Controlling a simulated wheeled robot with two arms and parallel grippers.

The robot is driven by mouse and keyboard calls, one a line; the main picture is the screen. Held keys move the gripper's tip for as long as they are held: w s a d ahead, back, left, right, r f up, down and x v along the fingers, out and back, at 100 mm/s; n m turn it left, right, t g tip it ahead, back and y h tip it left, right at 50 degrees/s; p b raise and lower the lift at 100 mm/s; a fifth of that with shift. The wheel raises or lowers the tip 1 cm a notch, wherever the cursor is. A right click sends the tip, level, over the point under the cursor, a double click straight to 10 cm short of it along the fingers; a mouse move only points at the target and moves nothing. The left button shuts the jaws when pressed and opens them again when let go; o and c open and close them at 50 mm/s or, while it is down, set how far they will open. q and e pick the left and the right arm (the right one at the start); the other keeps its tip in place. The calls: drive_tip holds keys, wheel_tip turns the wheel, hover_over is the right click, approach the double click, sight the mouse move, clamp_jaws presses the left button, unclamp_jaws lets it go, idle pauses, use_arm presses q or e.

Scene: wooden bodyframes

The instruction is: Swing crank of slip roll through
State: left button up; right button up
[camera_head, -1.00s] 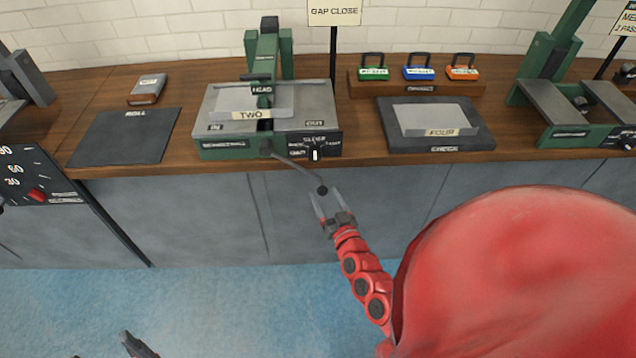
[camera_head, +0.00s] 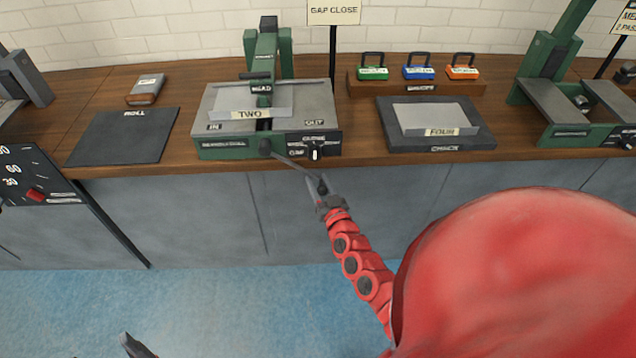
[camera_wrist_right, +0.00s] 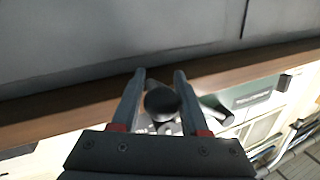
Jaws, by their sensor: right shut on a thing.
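The green and grey slip roll (camera_head: 225,150) stands at the front edge of the wooden bench, with a metal sheet labelled TWO (camera_head: 236,103) lying on its bed. Its crank (camera_head: 292,164) slants out from the front, down and to the right, and ends in a dark knob. My right gripper (camera_head: 319,187) is at the end of the crank, shut on the knob. The right wrist view shows the round dark knob (camera_wrist_right: 162,102) between the two fingers. My left gripper (camera_head: 135,345) shows only in part at the bottom edge, and its jaws cannot be made out.
A dark ROLL mat (camera_head: 122,137) lies left of the slip roll. A sheet labelled FOUR (camera_head: 435,117) lies on a dark CHECK mat (camera_head: 388,118) to the right. Three coloured padlocks (camera_head: 418,72) stand behind it. Another green machine (camera_head: 560,135) stands far right.

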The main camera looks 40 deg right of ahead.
clamp_jaws()
drive_tip(key=shift+a, duration=0.1)
idle(0.8)
drive_tip(key=shift+f, duration=0.15)
